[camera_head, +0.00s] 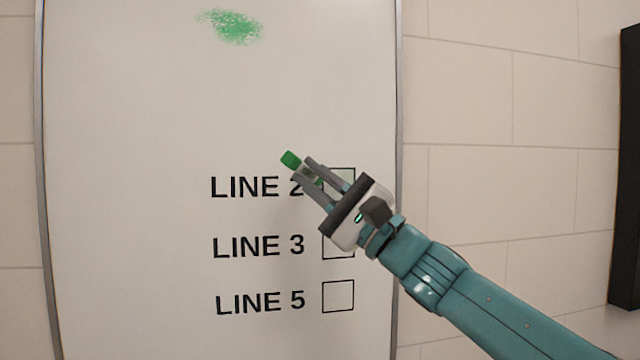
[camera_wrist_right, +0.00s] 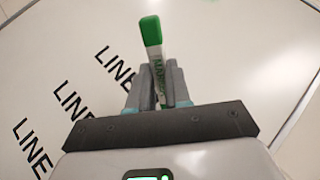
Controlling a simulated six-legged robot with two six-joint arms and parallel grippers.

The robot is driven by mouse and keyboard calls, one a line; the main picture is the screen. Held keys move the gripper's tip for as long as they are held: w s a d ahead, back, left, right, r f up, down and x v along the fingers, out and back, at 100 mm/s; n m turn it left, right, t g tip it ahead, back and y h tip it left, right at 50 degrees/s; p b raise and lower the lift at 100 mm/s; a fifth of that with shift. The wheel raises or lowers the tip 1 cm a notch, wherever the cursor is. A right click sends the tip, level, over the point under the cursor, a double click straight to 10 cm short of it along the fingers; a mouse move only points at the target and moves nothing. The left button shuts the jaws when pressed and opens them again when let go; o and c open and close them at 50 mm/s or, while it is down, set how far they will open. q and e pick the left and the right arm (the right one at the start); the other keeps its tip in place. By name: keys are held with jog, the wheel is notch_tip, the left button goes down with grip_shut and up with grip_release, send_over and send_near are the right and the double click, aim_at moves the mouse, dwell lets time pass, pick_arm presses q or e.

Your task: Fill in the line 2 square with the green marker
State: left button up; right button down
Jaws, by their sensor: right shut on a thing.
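The green marker (camera_head: 290,159) is held between the fingers of my right gripper (camera_head: 309,171), which is shut on it. In the right wrist view the marker (camera_wrist_right: 151,32) shows a green end and a white lettered barrel between the fingers (camera_wrist_right: 154,80). The gripper is in front of the line 2 square (camera_head: 344,177), hiding much of it; its upper right part shows. Some green shows beside the fingers near the square, but I cannot tell whether it is ink or marker. The LINE 2 label (camera_head: 248,187) is partly covered at its right end. My left gripper is out of view.
The whiteboard (camera_head: 120,200) has a green scribble (camera_head: 232,27) near its top. Below line 2 are the empty line 3 square (camera_head: 340,249), partly hidden, and line 5 square (camera_head: 338,297). A dark frame (camera_head: 629,170) is at the far right.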

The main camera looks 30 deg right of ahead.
jog(key=s+d, duration=0.1)
jog(key=d, duration=0.5)
jog(key=shift+s+d+r, duration=0.2)
jog(key=shift+s+d, duration=0.1)
jog(key=shift+s, duration=0.05)
dwell(0.4)
jog(key=s+a+b, duration=0.1)
jog(key=s+b, duration=0.3)
jog(key=s, duration=0.2)
jog(key=shift+a, duration=0.3)
